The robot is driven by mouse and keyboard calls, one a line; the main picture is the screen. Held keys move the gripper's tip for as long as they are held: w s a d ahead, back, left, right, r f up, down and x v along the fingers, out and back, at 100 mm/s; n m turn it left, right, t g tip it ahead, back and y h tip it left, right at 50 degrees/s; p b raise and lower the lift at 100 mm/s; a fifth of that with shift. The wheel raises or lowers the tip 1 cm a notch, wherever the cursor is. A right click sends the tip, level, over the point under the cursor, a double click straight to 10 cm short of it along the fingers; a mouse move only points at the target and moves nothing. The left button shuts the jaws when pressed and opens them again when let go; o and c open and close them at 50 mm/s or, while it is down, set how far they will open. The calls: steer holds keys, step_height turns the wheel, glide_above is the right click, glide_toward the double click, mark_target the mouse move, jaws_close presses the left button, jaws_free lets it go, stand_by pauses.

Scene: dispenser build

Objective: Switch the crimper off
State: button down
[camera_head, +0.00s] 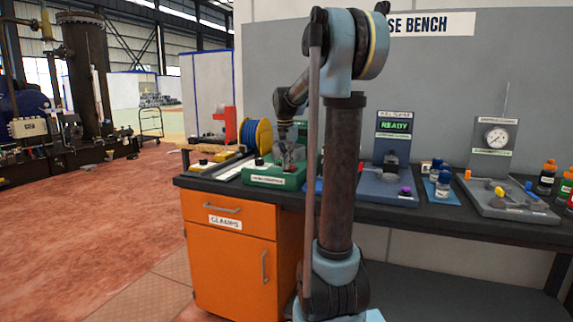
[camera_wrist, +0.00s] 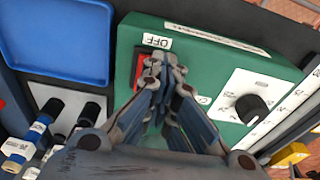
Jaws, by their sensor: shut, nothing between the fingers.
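The crimper appears to be the green box (camera_head: 262,178) on the bench; its front label is too small to read. In the wrist view its green top (camera_wrist: 205,60) carries a red switch (camera_wrist: 139,62) beside a white OFF label (camera_wrist: 157,41), and a black dial knob (camera_wrist: 251,109) on a white scale. My gripper (camera_wrist: 163,62) is shut and empty, with its tips over the switch and hiding part of it. I cannot tell whether they touch it or which way the switch is set. In the head view my gripper (camera_head: 289,161) is low over the green box.
A blue tray (camera_wrist: 60,35) and dark cylinders with blue and white parts (camera_wrist: 35,130) lie beside the green box. A blue spool (camera_head: 257,137) stands behind it. To the right are a device reading READY (camera_head: 394,125) and a gauge stand (camera_head: 495,138).

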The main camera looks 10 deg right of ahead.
steer(key=shift+w+d, duration=0.35)
steer(key=shift+d, duration=0.05)
steer(key=shift+w+r, duration=0.1)
steer(key=shift+w+r, duration=0.3)
steer(key=shift+w, duration=0.3)
step_height(320, 180, up, 13)
steer(key=s+a, duration=0.1)
steer(key=s, duration=0.2)
steer(key=s+d+f+n+t, duration=0.1)
steer(key=s+f+n, duration=0.5)
steer(key=s+f, duration=2.7)
steer(key=shift+s+d+f+y, duration=0.3)
steer(key=shift+s, duration=0.95)
